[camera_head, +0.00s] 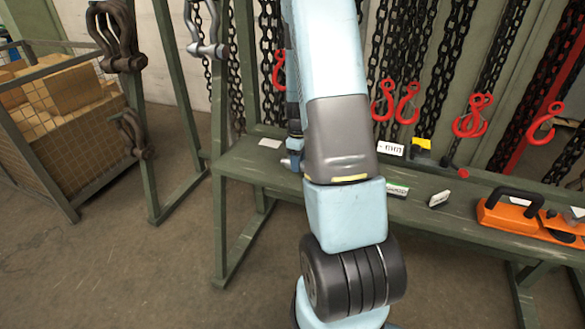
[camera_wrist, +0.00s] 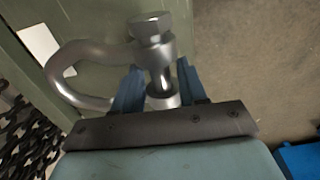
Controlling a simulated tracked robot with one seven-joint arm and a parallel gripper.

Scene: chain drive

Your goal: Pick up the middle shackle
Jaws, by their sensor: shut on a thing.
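A silver-grey bow shackle (camera_wrist: 88,50) with a hex-headed bolt (camera_wrist: 150,28) fills the upper left of the wrist view. My gripper (camera_wrist: 159,72) is shut on it, with the blue fingers on either side of its bolt end. The shackle's bow points left, over a green surface. Another silver shackle (camera_head: 206,48) hangs on the green frame in the head view.
Dark shackles (camera_head: 120,38) hang on the left post. The green bench (camera_head: 245,158) carries labels and an orange tool (camera_head: 510,212). Chains and red hooks (camera_head: 470,118) hang behind it. A mesh crate (camera_head: 45,165) of boxes stands left. The floor between is clear.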

